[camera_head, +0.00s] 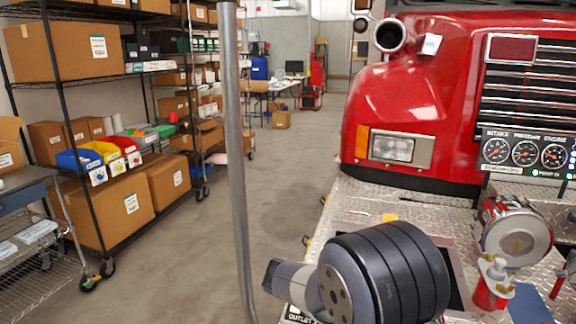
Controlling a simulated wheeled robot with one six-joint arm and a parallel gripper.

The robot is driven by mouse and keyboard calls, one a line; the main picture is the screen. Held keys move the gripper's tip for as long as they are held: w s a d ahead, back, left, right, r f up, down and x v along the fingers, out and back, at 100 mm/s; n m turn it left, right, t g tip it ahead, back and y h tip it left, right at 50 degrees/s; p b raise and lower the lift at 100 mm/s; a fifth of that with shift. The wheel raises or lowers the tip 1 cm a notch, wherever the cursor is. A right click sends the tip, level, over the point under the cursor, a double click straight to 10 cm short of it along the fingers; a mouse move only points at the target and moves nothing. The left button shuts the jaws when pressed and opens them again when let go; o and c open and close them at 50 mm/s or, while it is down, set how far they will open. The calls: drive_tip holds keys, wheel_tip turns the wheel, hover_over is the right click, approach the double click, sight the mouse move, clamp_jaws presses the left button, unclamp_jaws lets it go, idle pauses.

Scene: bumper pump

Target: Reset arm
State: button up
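Part of my arm, a grey link with a dark ribbed round joint, shows at the bottom, right of centre, in the head view. It is over the diamond-plate bumper (368,197) of the red fire truck (425,95) and hides part of it. My gripper's fingers do not show, so I cannot see whether they are open or hold anything.
A gauge panel (525,152), a round metal pump fitting (516,232) and a red bottle with a white top (490,285) are on the right. Shelves with cardboard boxes (72,55) and coloured bins (100,155) line the left. The floor (285,190) between is clear.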

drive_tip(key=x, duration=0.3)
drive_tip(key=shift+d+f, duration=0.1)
